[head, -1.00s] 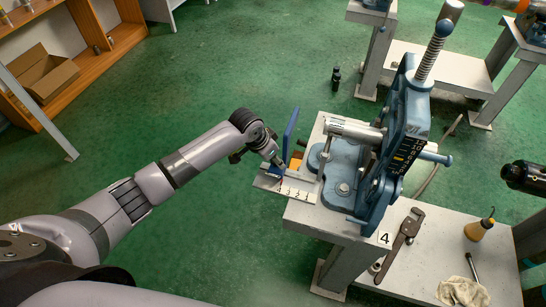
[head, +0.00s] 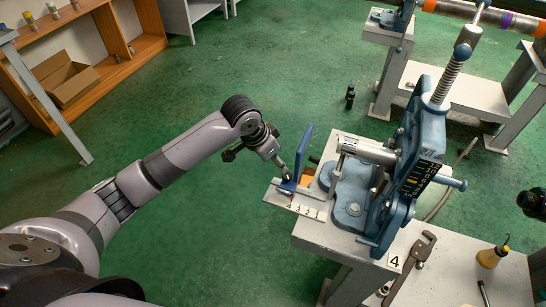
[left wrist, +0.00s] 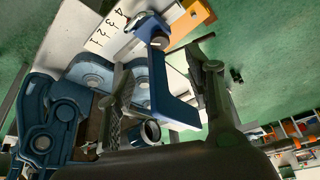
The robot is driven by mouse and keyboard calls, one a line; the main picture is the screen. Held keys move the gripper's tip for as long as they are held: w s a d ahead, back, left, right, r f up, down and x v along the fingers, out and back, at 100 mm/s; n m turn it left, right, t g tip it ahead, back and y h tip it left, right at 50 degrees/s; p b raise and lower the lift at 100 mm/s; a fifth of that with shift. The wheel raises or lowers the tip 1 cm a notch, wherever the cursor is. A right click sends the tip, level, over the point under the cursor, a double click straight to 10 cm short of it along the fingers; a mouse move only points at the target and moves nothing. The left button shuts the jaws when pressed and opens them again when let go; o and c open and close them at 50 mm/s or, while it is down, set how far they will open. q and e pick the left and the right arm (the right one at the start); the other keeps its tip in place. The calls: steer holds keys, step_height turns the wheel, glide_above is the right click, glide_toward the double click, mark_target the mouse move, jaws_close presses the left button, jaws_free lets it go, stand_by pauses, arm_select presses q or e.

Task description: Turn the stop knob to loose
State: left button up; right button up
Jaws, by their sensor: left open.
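A blue upright stop plate (head: 304,152) stands on a pale numbered scale (head: 305,208) at the left of the blue pipe vise (head: 405,165). My left gripper (head: 284,172) points down at the foot of the stop plate, largely covering the knob area in the head view. In the left wrist view its fingers (left wrist: 167,72) are open. The blue stop plate (left wrist: 170,95) lies between them in the picture. A small round dark knob (left wrist: 160,42) shows at the stop's block, just beyond the fingertips. Whether a finger touches it, I cannot tell. My right gripper is not clearly seen.
The vise is on a grey table marked 4. A silver pipe (head: 368,150) sits in it. A pipe wrench (head: 411,268) and a yellow oil bottle (head: 492,257) lie to the right. A dark object (head: 533,204) is cut off at the right edge. Green floor is free at left.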

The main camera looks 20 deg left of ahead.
arm_select(q)
steer(key=shift+s+a+r, duration=0.1)
steer(key=shift+s+r, duration=0.1)
steer(key=shift+r, duration=0.35)
steer(key=m+g+h+b, duration=0.2)
steer(key=m+g+b, duration=0.1)
steer(key=m+b, duration=0.65)
glide_toward(286, 175)
steer(key=shift+n, duration=0.25)
steer(key=p+x, duration=0.1)
steer(key=x, duration=0.7)
steer(key=shift+f, duration=0.15)
steer(key=shift+c, duration=0.2)
